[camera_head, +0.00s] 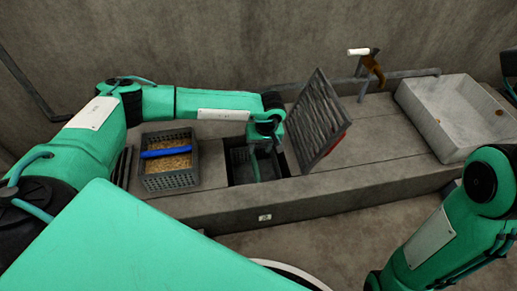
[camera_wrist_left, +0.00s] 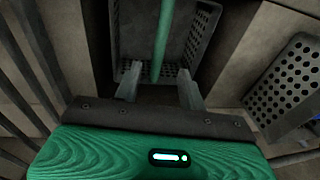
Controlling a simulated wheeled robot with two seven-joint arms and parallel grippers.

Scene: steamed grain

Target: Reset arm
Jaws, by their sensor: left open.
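My left gripper (camera_wrist_left: 160,88) is open, its two grey fingers apart, one on each side of a green handle bar (camera_wrist_left: 162,40). Whether the fingers touch the bar cannot be told. The bar belongs to a dark perforated basket (camera_wrist_left: 203,35) that sits down in a square opening in the counter. In the head view my left forearm reaches across the counter and the wrist hangs over this opening, beside the raised lid (camera_head: 320,120); the fingertips are hard to make out there. My right arm shows at the lower right, but its gripper is out of the picture.
A grey basket of grain with a blue handle (camera_head: 165,153) stands on the counter left of the opening. The lid leans close to the right of my left wrist. A white sink (camera_head: 455,110) and a brown tap (camera_head: 373,70) are further right. Bare counter lies between lid and sink.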

